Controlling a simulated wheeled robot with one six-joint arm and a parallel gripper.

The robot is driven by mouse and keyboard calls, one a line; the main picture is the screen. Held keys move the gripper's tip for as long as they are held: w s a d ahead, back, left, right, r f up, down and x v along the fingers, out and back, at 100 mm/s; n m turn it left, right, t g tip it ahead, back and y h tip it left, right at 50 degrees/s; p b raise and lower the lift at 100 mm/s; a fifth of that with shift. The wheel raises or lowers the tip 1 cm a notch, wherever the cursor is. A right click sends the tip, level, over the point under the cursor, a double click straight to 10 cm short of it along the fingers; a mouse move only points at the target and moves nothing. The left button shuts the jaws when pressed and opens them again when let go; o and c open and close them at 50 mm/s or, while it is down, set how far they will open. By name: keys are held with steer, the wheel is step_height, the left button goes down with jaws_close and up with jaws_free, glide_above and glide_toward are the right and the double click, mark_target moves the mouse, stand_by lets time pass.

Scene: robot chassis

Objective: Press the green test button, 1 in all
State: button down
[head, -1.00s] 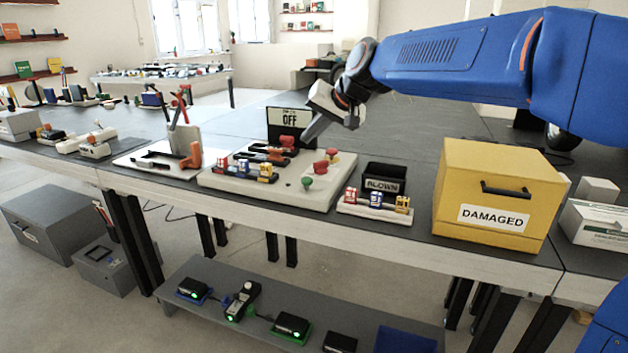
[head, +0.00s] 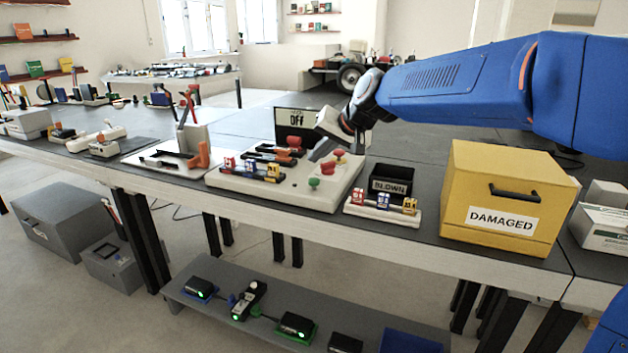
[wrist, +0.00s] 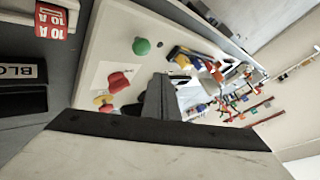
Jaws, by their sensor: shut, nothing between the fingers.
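The green test button (head: 314,183) stands on the front right part of a white panel board (head: 278,195) on the bench. It also shows in the wrist view (wrist: 141,46), uncovered, with a red knob (wrist: 119,82) nearby. My gripper (head: 318,154) is shut and empty, above the board and behind the green button, apart from it. In the wrist view my gripper's fingers (wrist: 160,100) point toward the board, to the right of the red knob and below the green button in the picture. The gap between fingertips and board cannot be judged exactly.
A red knob (head: 338,156) is close to my gripper's right. Fuse blocks (head: 250,170) sit on the board's left. A dark sign reading OFF (head: 296,122) stands behind. A BLOWN bin (head: 390,181), a fuse tray (head: 382,209) and a yellow DAMAGED box (head: 505,200) stand right.

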mark_target(317, 181)
steer(key=shift+f, duration=1.65)
steer(key=shift+f, duration=1.05)
stand_by(1.7)
steer(key=shift+r, duration=1.05)
steer(key=shift+r, duration=2.5)
